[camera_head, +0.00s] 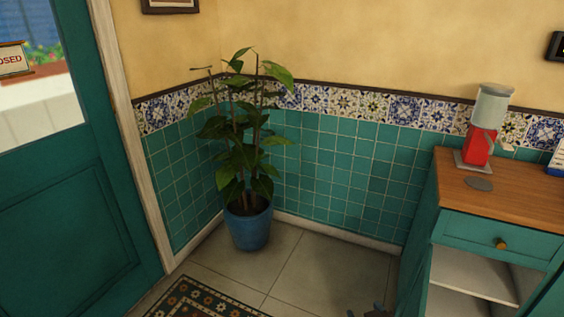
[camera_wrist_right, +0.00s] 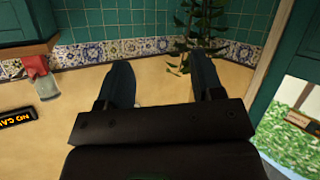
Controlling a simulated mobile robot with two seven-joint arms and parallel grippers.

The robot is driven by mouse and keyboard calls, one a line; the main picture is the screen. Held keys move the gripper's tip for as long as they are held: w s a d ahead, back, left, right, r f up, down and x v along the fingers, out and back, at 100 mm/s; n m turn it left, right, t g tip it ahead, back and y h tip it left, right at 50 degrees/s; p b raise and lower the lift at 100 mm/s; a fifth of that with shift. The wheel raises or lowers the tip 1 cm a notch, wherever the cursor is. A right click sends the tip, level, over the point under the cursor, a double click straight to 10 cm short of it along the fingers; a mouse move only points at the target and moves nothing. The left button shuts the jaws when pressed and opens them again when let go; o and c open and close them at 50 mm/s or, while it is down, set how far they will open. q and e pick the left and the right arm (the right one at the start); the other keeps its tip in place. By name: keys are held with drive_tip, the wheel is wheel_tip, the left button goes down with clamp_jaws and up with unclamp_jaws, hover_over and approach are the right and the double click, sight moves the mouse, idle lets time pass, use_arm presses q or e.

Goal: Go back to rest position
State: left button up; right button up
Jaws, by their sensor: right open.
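My right gripper (camera_head: 374,311) barely shows at the bottom edge of the head view, in front of the cabinet's left side. In the right wrist view my right gripper (camera_wrist_right: 162,68) has its two dark fingers wide apart with nothing between them. That view is turned upside down, with the wall and plant beyond the fingers. My left gripper is in neither view.
A teal cabinet with a wooden top (camera_head: 530,192) stands at right, carrying a red and grey dispenser (camera_head: 483,127) and a round grey disc (camera_head: 479,184). A potted plant (camera_head: 248,228) fills the corner. A teal door (camera_head: 75,220) is at left.

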use_arm(q)
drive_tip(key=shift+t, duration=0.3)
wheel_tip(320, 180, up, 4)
drive_tip(key=p, duration=0.3)
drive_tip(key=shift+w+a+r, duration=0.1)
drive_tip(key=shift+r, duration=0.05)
use_arm(e)
drive_tip(key=s+d+m+g, duration=0.1)
drive_tip(key=s+d, duration=0.3)
drive_tip(key=s, duration=0.8)
drive_tip(key=s+d+m+g+h, duration=0.1)
drive_tip(key=s+d, duration=0.2)
drive_tip(key=s, duration=1)
drive_tip(key=shift+d+f, duration=0.35)
drive_tip(key=shift+f, duration=0.1)
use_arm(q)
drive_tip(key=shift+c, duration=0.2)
use_arm(e)
drive_tip(key=shift+c, duration=0.2)
